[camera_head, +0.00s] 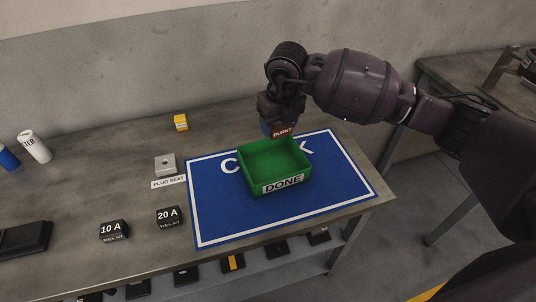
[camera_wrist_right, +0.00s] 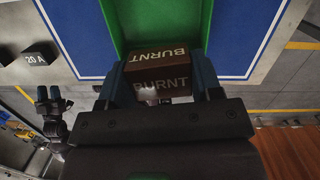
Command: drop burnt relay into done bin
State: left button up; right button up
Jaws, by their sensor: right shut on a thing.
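The burnt relay (camera_head: 283,131) is a dark block with a brown face marked BURNT. My right gripper (camera_head: 278,120) is shut on it and holds it over the back right part of the done bin. The relay (camera_wrist_right: 160,68) also shows between the two fingers in the right wrist view. The done bin (camera_head: 283,184) is an open green box labelled DONE, standing on a blue mat. Its floor looks empty in the head view. Part of the bin (camera_wrist_right: 115,25) shows beyond the relay in the wrist view. My left gripper does not show in the head view.
The blue mat (camera_head: 215,222) has a white border and partly hidden lettering. A 10 A relay (camera_head: 114,231), a 20 A relay (camera_head: 169,217), a grey plug seat (camera_head: 165,165) and a yellow block (camera_head: 180,122) stand left of it. Several dark items lie on the shelf below.

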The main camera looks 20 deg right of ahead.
jog(key=shift+s+f, duration=0.1)
jog(key=shift+f, duration=0.3)
pick_arm(q)
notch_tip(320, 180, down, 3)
jog(key=b, duration=0.3)
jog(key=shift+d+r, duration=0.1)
pick_arm(e)
notch_tip(320, 180, down, 5)
jog(key=shift+f, duration=0.1)
jog(key=o, duration=0.8)
jog(key=shift+c, duration=0.2)
jog(key=shift+o, duration=1.3)
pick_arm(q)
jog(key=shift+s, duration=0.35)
